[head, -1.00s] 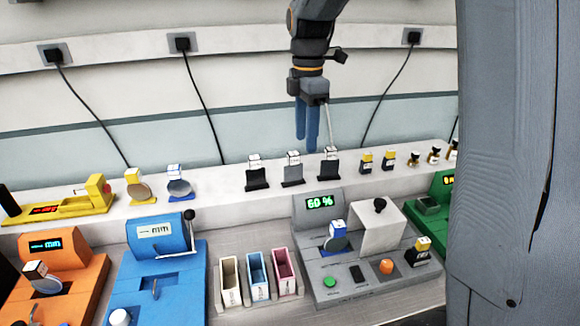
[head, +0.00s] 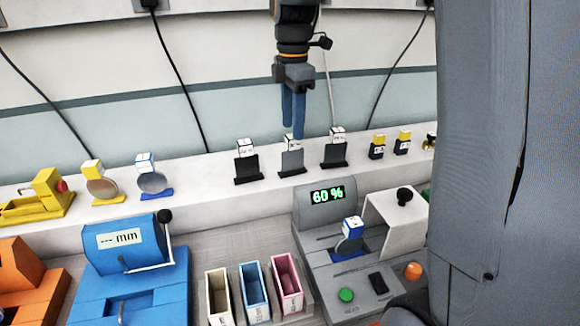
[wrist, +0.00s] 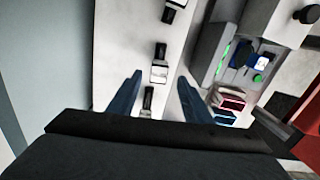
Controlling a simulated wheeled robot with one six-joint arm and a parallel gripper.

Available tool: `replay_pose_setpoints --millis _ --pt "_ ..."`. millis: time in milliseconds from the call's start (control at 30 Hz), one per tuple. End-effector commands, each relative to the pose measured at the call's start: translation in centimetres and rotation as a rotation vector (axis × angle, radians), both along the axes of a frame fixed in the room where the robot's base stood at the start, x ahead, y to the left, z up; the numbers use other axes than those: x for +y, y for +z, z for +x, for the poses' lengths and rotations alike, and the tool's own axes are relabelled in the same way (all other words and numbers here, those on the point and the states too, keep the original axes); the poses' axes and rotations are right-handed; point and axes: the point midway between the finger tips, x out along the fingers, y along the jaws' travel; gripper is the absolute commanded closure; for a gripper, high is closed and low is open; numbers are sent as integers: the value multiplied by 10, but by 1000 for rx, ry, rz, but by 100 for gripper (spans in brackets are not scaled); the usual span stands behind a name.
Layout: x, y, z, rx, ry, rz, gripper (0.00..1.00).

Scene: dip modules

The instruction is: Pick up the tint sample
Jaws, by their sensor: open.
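Three upright sample plates with white labelled tops stand in a row on the white ledge: a black one on the left (head: 248,170), a grey one in the middle (head: 292,162), and a black one on the right (head: 334,156). I cannot tell for certain which is the tint sample. My gripper (head: 293,134) points down over the middle plate, its blue fingers open and empty. In the wrist view the middle plate's white top (wrist: 159,73) shows between the fingertips (wrist: 159,76). The left plate is farther down, partly hidden by my gripper's body.
A grey device (head: 325,213) reading 60 % holds a round blue-based piece (head: 350,240); a white cover (head: 395,222) stands beside it. Several bins, including a pink one (head: 287,290), and a blue device (head: 125,245) stand in front. Yellow and blue round pieces share the ledge.

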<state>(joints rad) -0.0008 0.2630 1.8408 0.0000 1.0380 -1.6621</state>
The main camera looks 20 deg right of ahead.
Motion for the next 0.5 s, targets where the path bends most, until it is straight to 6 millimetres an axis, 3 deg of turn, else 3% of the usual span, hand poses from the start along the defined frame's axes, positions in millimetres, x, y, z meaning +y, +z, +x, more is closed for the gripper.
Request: replay_pose_setpoints --millis 500 --pt "0 -45 -1 4 2 0 55"
